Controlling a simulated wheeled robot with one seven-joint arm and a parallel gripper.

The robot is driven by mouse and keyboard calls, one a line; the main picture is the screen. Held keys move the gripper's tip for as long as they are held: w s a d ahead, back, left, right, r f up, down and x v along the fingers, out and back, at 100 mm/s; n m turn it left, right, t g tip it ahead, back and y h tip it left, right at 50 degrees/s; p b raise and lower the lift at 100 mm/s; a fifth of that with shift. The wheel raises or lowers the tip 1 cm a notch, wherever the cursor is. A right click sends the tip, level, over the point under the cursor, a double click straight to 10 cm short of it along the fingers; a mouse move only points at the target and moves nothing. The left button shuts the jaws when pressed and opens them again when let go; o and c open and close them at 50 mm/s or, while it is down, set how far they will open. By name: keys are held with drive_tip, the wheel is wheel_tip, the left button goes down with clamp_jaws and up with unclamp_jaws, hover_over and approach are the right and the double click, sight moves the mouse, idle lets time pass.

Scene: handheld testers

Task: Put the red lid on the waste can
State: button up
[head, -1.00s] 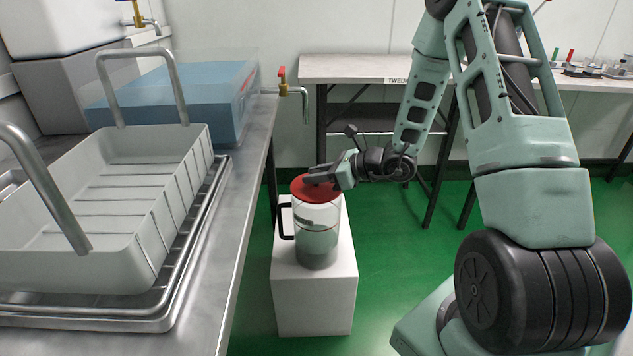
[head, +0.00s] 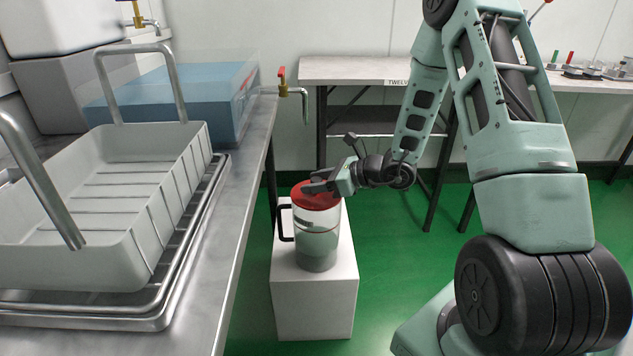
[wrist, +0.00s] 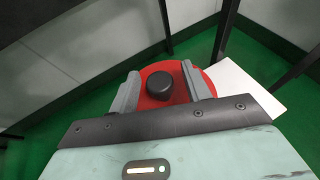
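The waste can (head: 316,243) is a pale, clear-walled cylinder with a dark side handle. It stands upright on a white block. The red lid (head: 301,201) lies on top of the can, about level, and appears to rest on its rim. In the wrist view the red lid (wrist: 153,101) has a round black knob (wrist: 160,86) at its middle. My gripper (head: 309,184) is just above the lid. In the wrist view the fingers of my gripper (wrist: 160,90) stand on either side of the knob, with gaps between. Most of the can is hidden there under the lid.
The white block (head: 314,305) stands on the green floor beside a steel counter (head: 235,240). A grey basket (head: 160,225) with tall handles sits on the counter, with a blue clear tank (head: 215,95) behind it. A table (head: 350,70) stands at the back.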

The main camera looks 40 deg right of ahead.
drive_tip(key=shift+r, duration=0.3)
drive_tip(key=p+v, duration=0.4)
drive_tip(key=v, duration=0.8)
drive_tip(key=s+a+r+n+g+y, duration=0.1)
drive_tip(key=a+r+n+g+y, duration=0.2)
drive_tip(key=a, duration=0.4)
drive_tip(key=s+a+r+n+g+y, duration=0.1)
drive_tip(key=a+n+g, duration=0.2)
drive_tip(key=a+n, duration=0.3)
drive_tip(key=s+a+r+n+g+h, duration=0.2)
drive_tip(key=s+a+n+h, duration=0.3)
drive_tip(key=s+a+n, duration=0.4)
drive_tip(key=s+a+r+n+g+h, duration=0.1)
drive_tip(key=s+a+n+g+h, duration=0.2)
drive_tip(key=n, duration=1.6)
drive_tip(key=s+a+h, duration=0.3)
drive_tip(key=s+a, duration=0.4)
drive_tip(key=shift+s+a+r, duration=0.25)
drive_tip(key=shift+r, duration=0.15)
